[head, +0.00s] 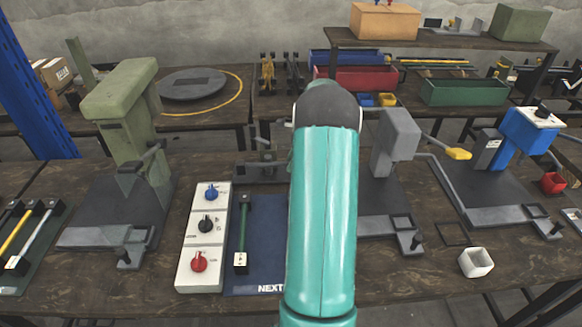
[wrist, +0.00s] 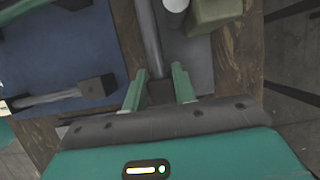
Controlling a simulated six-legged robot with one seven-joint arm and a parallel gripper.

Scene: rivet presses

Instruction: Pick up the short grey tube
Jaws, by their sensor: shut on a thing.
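My gripper (wrist: 160,86) shows in the wrist view, its two green fingers shut on the dark end block of a grey bar. I cannot tell whether the tube touches the plate. Another grey tube (wrist: 62,98) with a dark end block lies on the blue mat to the left, apart from the fingers. In the head view my teal arm hides the gripper and what it holds.
The blue mat (head: 263,262) carries a green tube (head: 243,225), beside a white control box (head: 205,240) with three knobs. A green press (head: 130,120), a grey press (head: 396,140) and a blue press (head: 527,140) stand around.

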